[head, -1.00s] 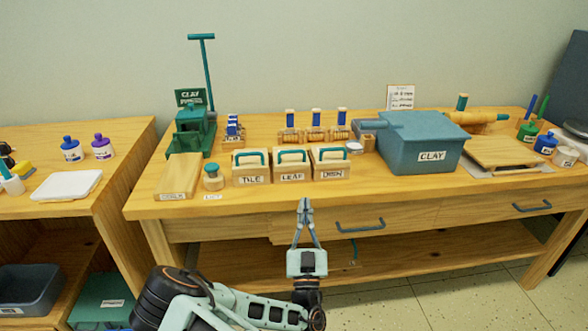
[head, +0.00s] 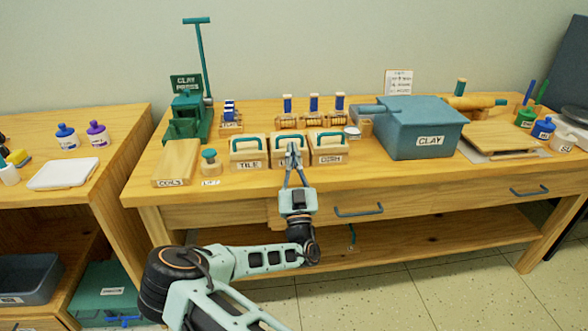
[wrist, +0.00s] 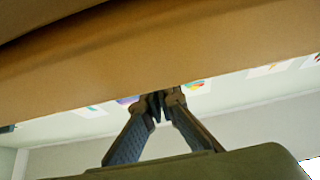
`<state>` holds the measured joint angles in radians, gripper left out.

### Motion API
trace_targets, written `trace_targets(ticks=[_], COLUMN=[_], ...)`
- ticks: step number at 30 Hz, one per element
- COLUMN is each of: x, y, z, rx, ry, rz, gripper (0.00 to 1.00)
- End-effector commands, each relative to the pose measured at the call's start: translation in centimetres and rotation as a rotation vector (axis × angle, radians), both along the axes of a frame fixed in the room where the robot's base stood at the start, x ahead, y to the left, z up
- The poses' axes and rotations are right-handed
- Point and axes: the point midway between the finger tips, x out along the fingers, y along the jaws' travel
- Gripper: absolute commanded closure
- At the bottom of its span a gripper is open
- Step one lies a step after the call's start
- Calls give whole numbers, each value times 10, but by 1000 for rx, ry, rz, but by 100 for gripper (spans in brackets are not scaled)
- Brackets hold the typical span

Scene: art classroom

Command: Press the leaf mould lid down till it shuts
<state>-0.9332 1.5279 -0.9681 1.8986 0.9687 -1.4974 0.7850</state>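The leaf mould (head: 277,155) is the middle of three small pale wooden boxes on the bench, each with a teal handle on top. My gripper (head: 291,150) is in front of it in the head view and covers most of its label. The gripper's fingers meet at the tips with nothing between them. I cannot tell whether the tips touch the mould, or how far its lid stands open. In the wrist view the closed fingertips (wrist: 159,98) show against a tan surface that I cannot identify.
The tile mould (head: 248,165) stands close on the left and a third mould (head: 328,160) close on the right. A blue-grey clay bin (head: 425,125) is further right. A teal clay press (head: 187,120) stands at the back left. Drawers with handles (head: 358,211) front the bench.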

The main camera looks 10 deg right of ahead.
Motion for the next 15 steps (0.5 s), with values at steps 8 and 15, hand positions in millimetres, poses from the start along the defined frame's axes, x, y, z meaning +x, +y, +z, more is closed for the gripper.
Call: trace_targets(ticks=[8, 15], x=[8, 8], y=[0, 0], z=[6, 6], rx=[1, 1], ry=[0, 1], rz=[-1, -1], gripper=[100, 100])
